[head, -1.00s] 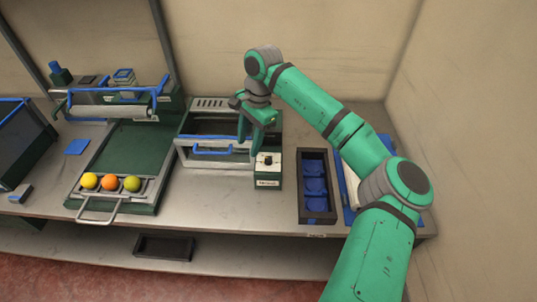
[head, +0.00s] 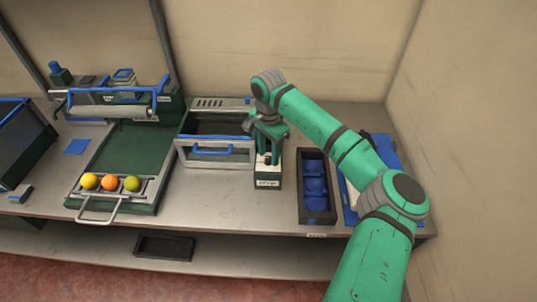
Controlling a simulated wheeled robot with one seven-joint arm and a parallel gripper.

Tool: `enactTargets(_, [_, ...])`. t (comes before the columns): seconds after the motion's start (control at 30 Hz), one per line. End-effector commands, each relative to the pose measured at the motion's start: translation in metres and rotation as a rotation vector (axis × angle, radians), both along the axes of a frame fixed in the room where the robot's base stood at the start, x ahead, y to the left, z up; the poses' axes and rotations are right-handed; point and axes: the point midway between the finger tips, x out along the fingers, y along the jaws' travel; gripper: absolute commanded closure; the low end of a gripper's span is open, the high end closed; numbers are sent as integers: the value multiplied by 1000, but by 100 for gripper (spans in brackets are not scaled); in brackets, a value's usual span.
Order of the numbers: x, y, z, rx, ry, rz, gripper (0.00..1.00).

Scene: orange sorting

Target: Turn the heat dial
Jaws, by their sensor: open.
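The heat dial (head: 267,160) is a small dark knob on a white plate, on a green control box (head: 268,183) with a white label on its front. The box stands at the right front of a grey oven-like unit (head: 215,150) with a blue handle. My gripper (head: 268,150) points down right above the dial, with its fingers near the knob. It is open. It partly hides the dial and the top of the box, and I cannot tell whether the fingers touch the knob.
A dark tray (head: 317,205) with blue compartments stands right of the box. A green press (head: 130,150) at the left has a yellow (head: 89,181), an orange (head: 109,182) and a green fruit (head: 132,184) in its front rack. The counter's front strip (head: 220,205) is clear.

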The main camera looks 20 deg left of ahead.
Motion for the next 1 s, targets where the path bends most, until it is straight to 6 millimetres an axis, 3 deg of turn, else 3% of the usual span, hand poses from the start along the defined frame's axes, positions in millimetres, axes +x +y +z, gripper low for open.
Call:
enactTargets(0.4, [0, 0, -9, 1, 0, 0, 59])
enactTargets(0.43, [0, 0, -9, 1, 0, 0, 62])
enactTargets(0.6, [0, -2, -9, 1, 0, -2, 100])
enactTargets(1.0, [2, -3, -9, 0, -4, -62, 100])
